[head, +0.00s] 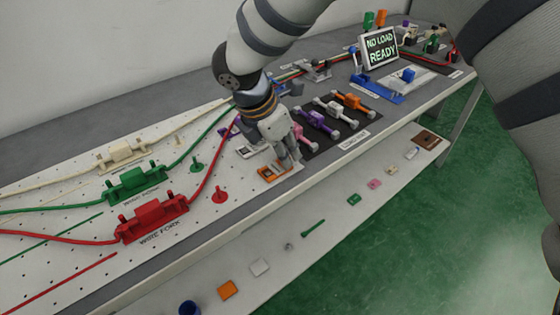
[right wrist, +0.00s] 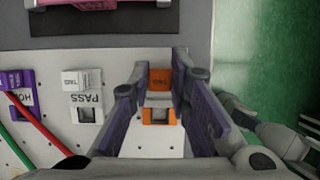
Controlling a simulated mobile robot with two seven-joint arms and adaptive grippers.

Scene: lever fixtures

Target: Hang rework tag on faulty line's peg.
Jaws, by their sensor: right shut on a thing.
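The orange rework tag (right wrist: 160,79) is between the fingers of my right gripper (right wrist: 160,100), which is shut on it. In the head view the gripper (head: 287,160) points down at the table's front edge, over an orange piece (head: 275,174) on a white pad. A red peg (head: 220,194) stands beside the red line's fixture (head: 152,218). A green peg (head: 196,166) stands near the green line's fixture (head: 137,182). A cream fixture (head: 121,153) sits behind them. My left gripper is not in view.
A screen reading NO LOAD READY (head: 380,48) stands farther back. Small parts lie on the lower shelf.

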